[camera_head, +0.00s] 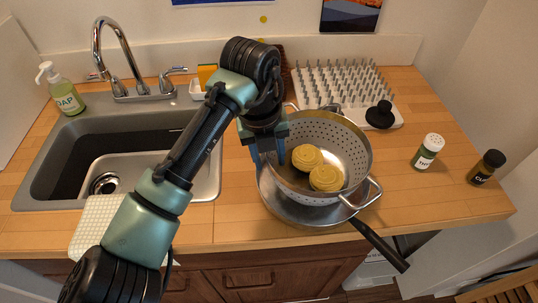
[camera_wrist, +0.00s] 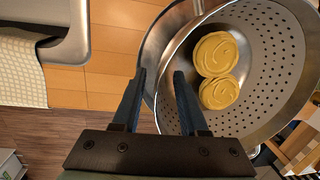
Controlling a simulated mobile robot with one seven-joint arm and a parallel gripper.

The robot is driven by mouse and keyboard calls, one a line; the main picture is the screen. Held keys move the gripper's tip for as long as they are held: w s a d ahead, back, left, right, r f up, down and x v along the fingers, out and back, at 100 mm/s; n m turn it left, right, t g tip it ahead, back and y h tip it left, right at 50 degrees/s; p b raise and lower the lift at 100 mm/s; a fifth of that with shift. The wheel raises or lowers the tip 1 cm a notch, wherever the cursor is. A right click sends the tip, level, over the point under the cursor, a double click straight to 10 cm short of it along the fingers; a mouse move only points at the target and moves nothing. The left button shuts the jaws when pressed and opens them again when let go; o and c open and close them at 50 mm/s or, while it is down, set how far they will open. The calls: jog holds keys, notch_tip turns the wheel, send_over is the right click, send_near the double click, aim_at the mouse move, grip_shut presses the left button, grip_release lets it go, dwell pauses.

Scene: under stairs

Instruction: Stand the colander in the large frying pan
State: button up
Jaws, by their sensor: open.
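The metal colander (camera_head: 353,147), with perforated walls and loop handles, sits inside the rim of the large frying pan (camera_head: 275,204). It looks roughly upright; its base is hidden, so I cannot tell if it rests flat. Two yellow pasta nests (camera_head: 307,157) lie in it, and they show in the wrist view (camera_wrist: 216,54). The pan's dark handle (camera_head: 380,243) points to the lower right past the counter edge. My gripper (camera_head: 267,156) is open at the colander's left rim. In the wrist view its fingers (camera_wrist: 158,76) straddle the colander wall (camera_wrist: 272,70), one outside and one inside.
The sink (camera_head: 55,150) with its tap is at left. A spiked drying rack (camera_head: 335,88) with a black knobbed object (camera_head: 380,114) stands behind the colander. Two spice jars (camera_head: 427,152) (camera_head: 487,167) stand at right. A soap bottle (camera_head: 62,90) is far left.

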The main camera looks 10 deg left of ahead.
notch_tip(320, 180, up, 12)
jog(key=s+a, duration=0.1)
jog(key=shift+s, duration=0.25)
jog(key=shift+r, duration=0.1)
